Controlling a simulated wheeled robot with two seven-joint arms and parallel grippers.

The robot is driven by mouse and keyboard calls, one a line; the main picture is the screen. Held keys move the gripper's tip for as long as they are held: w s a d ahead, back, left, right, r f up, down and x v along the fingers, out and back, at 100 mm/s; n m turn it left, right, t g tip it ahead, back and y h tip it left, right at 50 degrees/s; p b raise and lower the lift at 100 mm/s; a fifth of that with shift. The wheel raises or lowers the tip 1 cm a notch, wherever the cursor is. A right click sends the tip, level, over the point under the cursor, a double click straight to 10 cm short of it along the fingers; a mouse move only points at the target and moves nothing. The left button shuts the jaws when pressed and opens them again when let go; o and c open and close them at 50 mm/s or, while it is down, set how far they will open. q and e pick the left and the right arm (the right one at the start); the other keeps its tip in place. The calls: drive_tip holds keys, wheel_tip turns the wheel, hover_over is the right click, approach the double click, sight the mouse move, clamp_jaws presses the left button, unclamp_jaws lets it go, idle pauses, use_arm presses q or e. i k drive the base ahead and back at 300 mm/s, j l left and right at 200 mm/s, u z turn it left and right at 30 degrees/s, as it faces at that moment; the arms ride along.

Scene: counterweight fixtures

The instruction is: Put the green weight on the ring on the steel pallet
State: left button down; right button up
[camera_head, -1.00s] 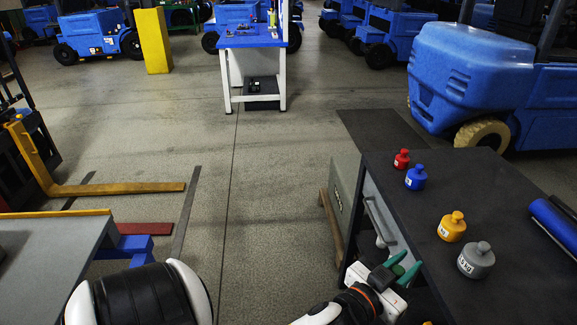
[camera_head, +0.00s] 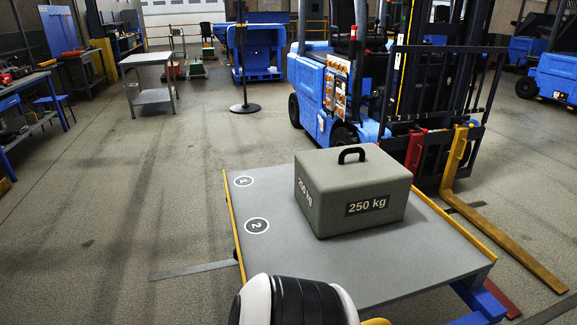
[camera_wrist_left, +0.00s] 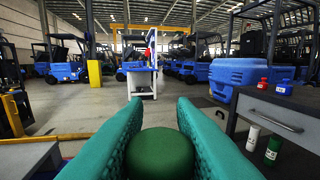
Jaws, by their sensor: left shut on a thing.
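The green weight (camera_wrist_left: 160,155) is between the teal fingers of my left gripper (camera_wrist_left: 157,112) in the left wrist view. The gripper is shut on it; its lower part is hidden. The head view shows the grey steel pallet (camera_head: 190,260) with yellow side edges. Two white-rimmed rings are at its left side: ring 1 (camera_head: 244,181) farther back and ring 2 (camera_head: 257,226) nearer. Both are empty. My left gripper and the green weight are outside the head view. My right gripper is in neither view.
A grey 250 kg block (camera_head: 325,215) with a black handle stands on the pallet, right of the rings. In the wrist view, a drawer cabinet (camera_wrist_left: 300,112) bears a red weight (camera_wrist_left: 263,84) and a blue weight (camera_wrist_left: 285,87).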

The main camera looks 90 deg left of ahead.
sight(244, 182)
drive_tip(key=k+j+u, duration=0.2)
drive_tip(key=j, duration=0.2)
drive_tip(key=k+j+u, duration=0.2)
drive_tip(key=j, duration=0.2)
drive_tip(key=k+j+u, duration=0.2)
drive_tip(key=j, duration=0.2)
drive_tip(key=j+u, duration=0.15)
drive_tip(key=j, duration=0.3)
drive_tip(key=k+j+u, duration=0.2)
drive_tip(key=j, duration=0.25)
drive_tip(key=j+u, duration=0.2)
drive_tip(key=j, duration=0.25)
